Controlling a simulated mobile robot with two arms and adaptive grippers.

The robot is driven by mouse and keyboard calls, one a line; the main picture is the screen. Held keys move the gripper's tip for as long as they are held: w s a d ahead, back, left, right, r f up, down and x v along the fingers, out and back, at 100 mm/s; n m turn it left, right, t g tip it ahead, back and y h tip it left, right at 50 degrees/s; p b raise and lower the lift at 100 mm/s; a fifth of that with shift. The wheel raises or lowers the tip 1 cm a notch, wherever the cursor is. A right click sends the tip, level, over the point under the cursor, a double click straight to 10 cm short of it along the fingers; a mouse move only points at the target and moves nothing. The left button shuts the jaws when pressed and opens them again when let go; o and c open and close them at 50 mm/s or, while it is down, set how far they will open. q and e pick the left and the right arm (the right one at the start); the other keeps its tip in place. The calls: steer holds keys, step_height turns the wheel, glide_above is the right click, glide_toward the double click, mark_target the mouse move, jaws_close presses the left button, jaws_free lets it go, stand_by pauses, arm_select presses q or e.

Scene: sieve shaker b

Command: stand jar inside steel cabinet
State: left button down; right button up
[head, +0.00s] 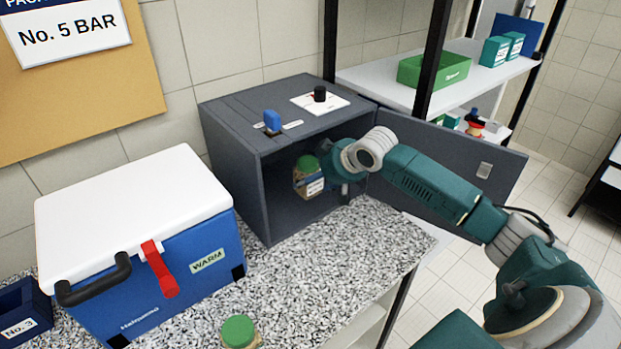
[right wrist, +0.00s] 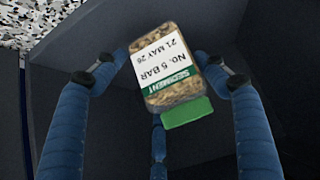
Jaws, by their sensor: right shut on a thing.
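A clear jar (head: 308,178) with a green lid and brown contents is inside the dark grey steel cabinet (head: 232,180), just past its open front. It looks upright in the head view. My right gripper (head: 328,165) reaches in from the right and is shut on this jar. In the right wrist view the jar (right wrist: 174,70) sits between blue fingers, its label reading "SEDIMENT No. 5 BAR 21 MAY 26". Whether its base touches the cabinet floor is unclear. The cabinet door (head: 480,165) stands open to the right. My left gripper is out of view.
A blue cool box (head: 170,295) with a white lid stands left on the speckled counter (head: 345,265). Another green-lidded jar (head: 239,332) is at the front edge. A blue bin (head: 20,318) is far left. A shelf (head: 385,88) with a green tray (head: 432,70) stands behind the door.

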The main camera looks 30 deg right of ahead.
steer(key=shift+w+r, duration=0.1)
steer(key=shift+w, duration=0.95)
step_height(320, 180, down, 3)
steer(key=shift+s+r+p, duration=0.1)
steer(key=shift+r+p, duration=0.05)
steer(key=shift+p, duration=0.65)
steer(key=shift+f, duration=0.45)
steer(key=shift+f, duration=0.1)
steer(key=o, duration=1.6)
steer(key=shift+c, duration=0.2)
steer(key=b+v, duration=0.2)
steer(key=v, duration=1)
